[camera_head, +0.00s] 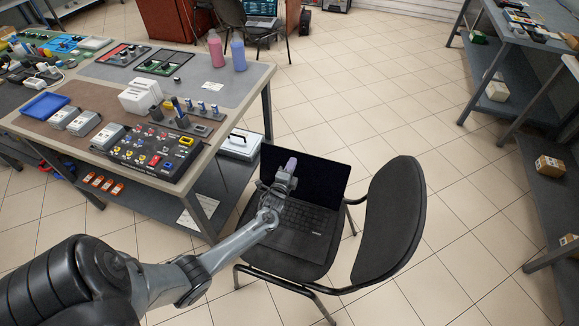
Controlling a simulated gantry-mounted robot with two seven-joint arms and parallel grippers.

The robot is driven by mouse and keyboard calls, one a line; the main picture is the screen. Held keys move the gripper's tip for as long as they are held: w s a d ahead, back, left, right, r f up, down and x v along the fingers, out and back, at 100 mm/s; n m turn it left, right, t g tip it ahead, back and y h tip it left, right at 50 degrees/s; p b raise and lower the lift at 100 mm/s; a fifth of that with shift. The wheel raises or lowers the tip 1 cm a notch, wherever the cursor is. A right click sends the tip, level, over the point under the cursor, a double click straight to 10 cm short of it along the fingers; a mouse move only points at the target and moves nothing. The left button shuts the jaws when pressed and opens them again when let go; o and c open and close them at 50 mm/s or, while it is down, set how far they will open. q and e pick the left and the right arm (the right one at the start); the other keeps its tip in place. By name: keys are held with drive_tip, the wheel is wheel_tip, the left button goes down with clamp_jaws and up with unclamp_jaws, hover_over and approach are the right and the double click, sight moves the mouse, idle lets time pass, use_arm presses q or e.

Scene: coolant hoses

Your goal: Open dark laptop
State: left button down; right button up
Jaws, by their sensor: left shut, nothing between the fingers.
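The dark laptop (313,216) sits on the seat of a black chair (393,222). Its lid (323,178) stands raised at a wide angle from the keyboard base, and its black screen shows. My left arm reaches in from the lower left across the base. My left gripper (289,165) is in front of the screen's left half, with its fingers shut and nothing held. I cannot tell whether it touches the lid. The arm and gripper hide the left part of the keyboard and part of the screen. My right gripper is not in view.
A workbench (257,79) with a black control panel (157,151), white boxes and bottles stands left of the chair. A grey case (240,144) lies on its lower shelf. Shelves (521,77) line the right side. Tiled floor between is clear.

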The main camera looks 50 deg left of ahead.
use_arm(q)
drive_tip(key=s+a+p+v, duration=0.1)
drive_tip(key=p+v, duration=0.3)
drive_tip(key=v, duration=1)
drive_tip(key=s+d+r+n+g+h, duration=0.2)
drive_tip(key=s+d+r+h, duration=0.15)
drive_tip(key=d, duration=0.65)
drive_tip(key=s+d+r+n+g+h, duration=0.15)
drive_tip(key=d+r+h, duration=0.3)
drive_tip(key=d, duration=0.65)
drive_tip(key=s+d+r+n+g+h, duration=0.1)
drive_tip(key=s+d+r+n+g, duration=0.1)
drive_tip(key=s+d+n+g, duration=0.3)
drive_tip(key=s+r+n+g+h, duration=0.1)
drive_tip(key=s+r+g, duration=0.15)
drive_tip(key=s, duration=0.35)
wheel_tip(320, 180, up, 37)
drive_tip(key=p, duration=3.8)
drive_tip(key=shift+d+p, duration=0.25)
drive_tip(key=shift+p, duration=0.05)
